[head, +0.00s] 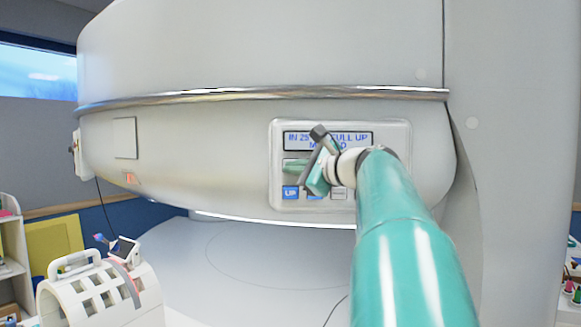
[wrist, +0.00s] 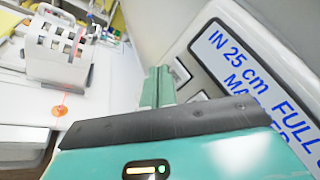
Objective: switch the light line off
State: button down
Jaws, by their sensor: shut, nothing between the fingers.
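The control panel (head: 400,150) is set in the magnet's front below the chrome band. Its display (head: 287,140) shows blue text, partly hidden by my gripper. Below are a blue UP button (head: 290,192), another blue button mostly hidden, and a grey button (head: 338,194). My gripper (head: 294,167) is shut and empty in front of the panel's left part; I cannot tell whether it touches. In the wrist view its closed teal fingers (wrist: 158,86) lie beside grey buttons (wrist: 181,72). A red line (head: 127,285) shows on the white coil; an orange-red spot (wrist: 60,110) glows on the white surface.
The white slotted coil (head: 62,303) stands at lower left, also in the wrist view (wrist: 55,55). The pale table (head: 200,255) is otherwise largely clear. A white shelf (head: 12,245) stands at far left. The magnet's curved shell (head: 250,55) overhangs the table.

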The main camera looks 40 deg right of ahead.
dwell(0.3)
jog(key=shift+w+d, duration=0.3)
jog(key=shift+w+d, duration=0.35)
dwell(0.9)
dwell(0.3)
jog(key=shift+s+a, duration=0.65)
jog(key=shift+s+a, duration=1.75)
